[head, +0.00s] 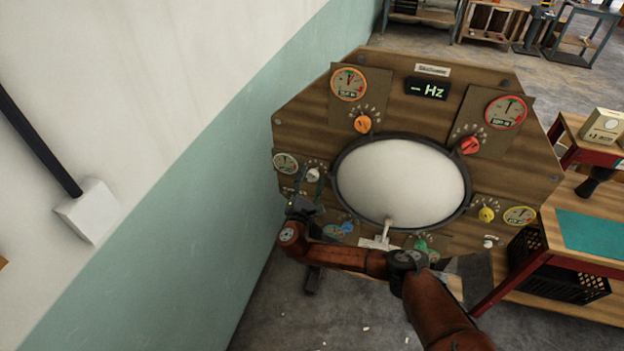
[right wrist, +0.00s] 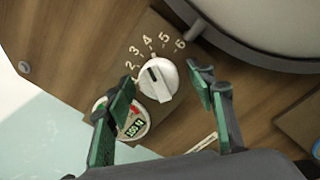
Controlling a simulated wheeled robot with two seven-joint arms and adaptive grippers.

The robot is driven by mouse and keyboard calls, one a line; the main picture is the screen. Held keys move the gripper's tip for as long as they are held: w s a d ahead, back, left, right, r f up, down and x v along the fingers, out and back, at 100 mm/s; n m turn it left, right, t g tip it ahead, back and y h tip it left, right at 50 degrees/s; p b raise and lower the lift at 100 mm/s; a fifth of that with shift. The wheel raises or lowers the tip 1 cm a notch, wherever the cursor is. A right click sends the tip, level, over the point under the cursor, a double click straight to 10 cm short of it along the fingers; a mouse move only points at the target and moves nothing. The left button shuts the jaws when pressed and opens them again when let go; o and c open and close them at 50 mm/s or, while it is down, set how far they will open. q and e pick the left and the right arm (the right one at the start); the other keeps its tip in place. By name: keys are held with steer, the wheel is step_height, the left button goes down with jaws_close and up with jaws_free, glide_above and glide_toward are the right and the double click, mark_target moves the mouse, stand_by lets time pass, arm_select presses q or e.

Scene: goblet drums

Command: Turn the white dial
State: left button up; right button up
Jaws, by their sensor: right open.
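The white dial (head: 313,175) sits on the left side of the wooden drum panel (head: 390,85). In the right wrist view the white dial (right wrist: 158,80) is a round knob with a dark slot, and printed numbers arc around it. My right gripper (head: 307,190) reaches the panel from below. In the right wrist view my right gripper (right wrist: 160,95) is open, with a green-padded finger on each side of the dial. I see no clear contact between fingers and dial. A round gauge (right wrist: 125,118) is partly hidden behind the left finger. My left gripper is not in view.
The large white drum head (head: 400,182) fills the panel's middle. Orange (head: 363,124), red (head: 470,145), yellow (head: 487,214), blue (head: 338,229) and green (head: 422,246) dials surround it. A wall (head: 190,150) stands at the left. A red-framed workbench (head: 590,240) is at the right.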

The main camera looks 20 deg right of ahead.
steer(key=v, duration=1.2)
